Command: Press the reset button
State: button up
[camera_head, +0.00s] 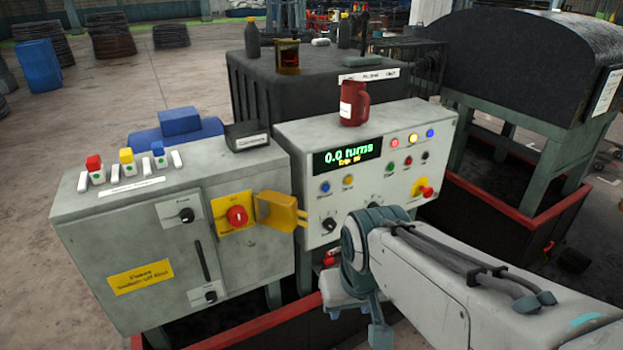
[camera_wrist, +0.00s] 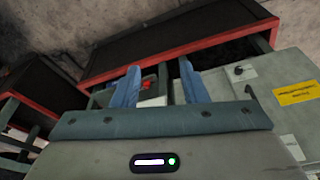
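The grey control box (camera_head: 290,150) shows a green "0.0 turns" display (camera_head: 348,154) in the head view. Below the display are a blue button (camera_head: 325,186) and a yellow button (camera_head: 348,178); their labels are too small to read, so I cannot tell which is the reset button. Green (camera_head: 390,168), red (camera_head: 408,160) and black controls sit to the right. My gripper (camera_wrist: 158,82) is open, its two blue fingers apart. In the head view it is low in front of the box, below the buttons and apart from them. The wrist view shows a small blurred red thing between the fingers.
A left cabinet (camera_head: 120,235) carries a red knob (camera_head: 236,216) and an open yellow cover (camera_head: 282,212) sticking out beside the control box. A red jug (camera_head: 354,100) stands on top of the box. Red-edged frames (camera_head: 520,205) lie low to the right.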

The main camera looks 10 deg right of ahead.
grip_shut()
dwell(1.4)
